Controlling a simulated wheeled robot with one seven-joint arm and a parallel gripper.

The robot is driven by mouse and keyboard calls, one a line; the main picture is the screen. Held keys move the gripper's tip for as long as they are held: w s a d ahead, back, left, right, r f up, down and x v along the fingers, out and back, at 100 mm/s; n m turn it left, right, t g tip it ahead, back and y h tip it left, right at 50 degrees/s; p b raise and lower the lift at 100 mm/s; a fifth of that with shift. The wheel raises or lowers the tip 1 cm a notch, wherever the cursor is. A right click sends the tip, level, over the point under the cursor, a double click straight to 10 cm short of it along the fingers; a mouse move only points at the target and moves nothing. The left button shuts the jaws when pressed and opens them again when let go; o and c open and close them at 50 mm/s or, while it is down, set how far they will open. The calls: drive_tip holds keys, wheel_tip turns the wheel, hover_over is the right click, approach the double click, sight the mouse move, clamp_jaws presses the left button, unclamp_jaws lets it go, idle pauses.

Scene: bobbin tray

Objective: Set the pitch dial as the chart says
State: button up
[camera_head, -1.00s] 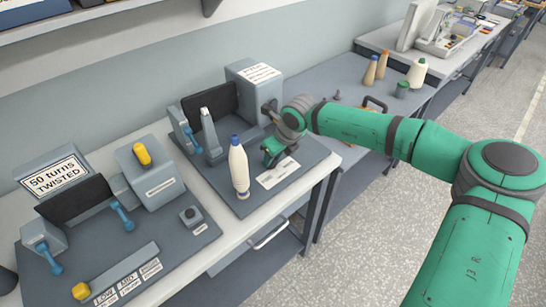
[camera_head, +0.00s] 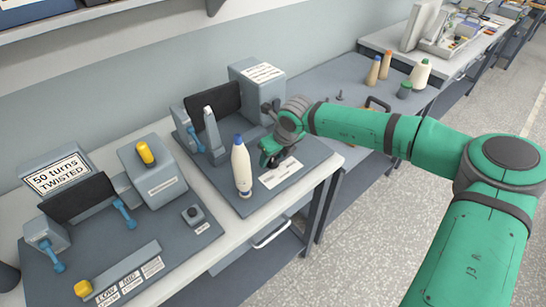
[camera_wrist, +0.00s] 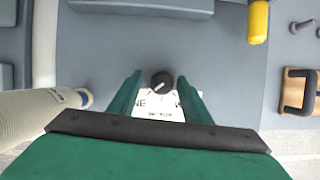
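The black dial knob (camera_wrist: 161,83), with a white pointer line, shows in the wrist view above a white label strip (camera_wrist: 158,103) whose lettering is partly covered. My gripper (camera_wrist: 158,92) is open, one green finger on each side of the knob; I cannot tell whether they touch it. In the head view my gripper (camera_head: 270,160) is low over the front of the right station's grey base, hiding the knob. The label (camera_head: 280,173) lies just in front. A white sign (camera_head: 263,71), possibly the chart, sits on the grey box behind; its text is too small to read.
A white cone with a blue tip (camera_head: 241,170) stands just left of my gripper. In the wrist view a yellow cylinder (camera_wrist: 258,22) is at upper right. The left station has a "50 turns TWISTED" sign (camera_head: 57,175).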

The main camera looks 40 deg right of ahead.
drive_tip(key=shift+s+d+r, duration=0.2)
drive_tip(key=shift+d, duration=0.1)
drive_tip(key=v, duration=1)
drive_tip(key=shift+a, duration=0.2)
drive_tip(key=shift+r, duration=0.1)
